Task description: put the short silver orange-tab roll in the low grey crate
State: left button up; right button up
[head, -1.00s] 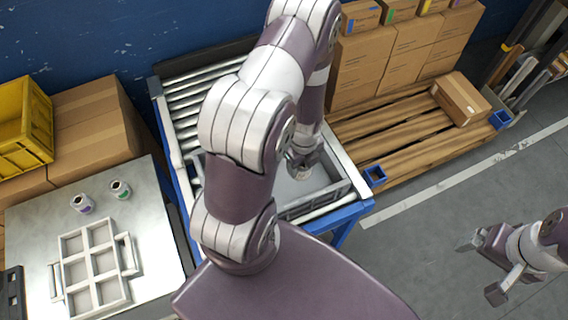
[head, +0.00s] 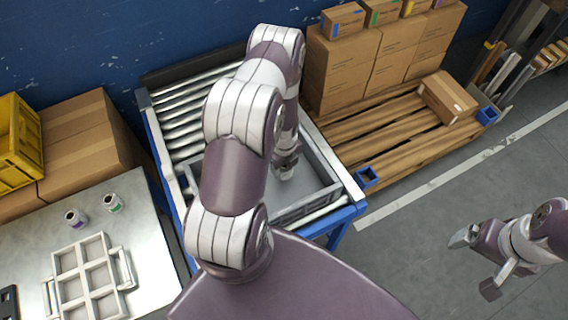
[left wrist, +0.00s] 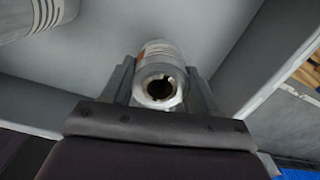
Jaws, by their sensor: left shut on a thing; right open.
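The low grey crate (head: 308,209) sits on the roller conveyor, partly hidden behind my left arm in the head view. My left gripper (head: 286,170) is inside the crate's outline. In the left wrist view, the gripper (left wrist: 160,98) is shut on the short silver roll (left wrist: 162,75), which has orange marks on its side and its open end towards the camera. The pale crate interior (left wrist: 220,30) lies behind the roll; I cannot tell whether the roll touches the floor. My right gripper (head: 475,264) is open and empty at the right, over the floor.
A metal table (head: 150,250) at left bears a pale compartment tray (head: 92,270), a purple-marked roll (head: 76,217) and a green-marked roll (head: 113,203). The conveyor rollers (head: 190,110) are clear behind the crate. A wooden pallet (head: 375,130) with cartons (head: 345,70) stands to the right.

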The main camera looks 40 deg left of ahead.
pick_arm(q)
jog(key=shift+f, duration=0.4)
jog(key=o, duration=1.1)
jog(key=shift+r, duration=0.1)
notch_tip(320, 180, up, 13)
jog(key=s+d+r+n, duration=0.2)
jog(key=d+r+n, duration=0.2)
jog(key=n, duration=0.3)
jog(key=s+d+r+n+t, duration=0.1)
jog(key=s+d+r+n, duration=0.2)
jog(key=r+n, duration=0.4)
jog(key=s+d+r+n, duration=0.2)
jog(key=d+r+n, duration=0.3)
jog(key=r+n, duration=0.1)
jog(key=shift+s+d+r+n, duration=0.15)
jog(key=shift+d+n, duration=0.15)
jog(key=shift+n, duration=0.2)
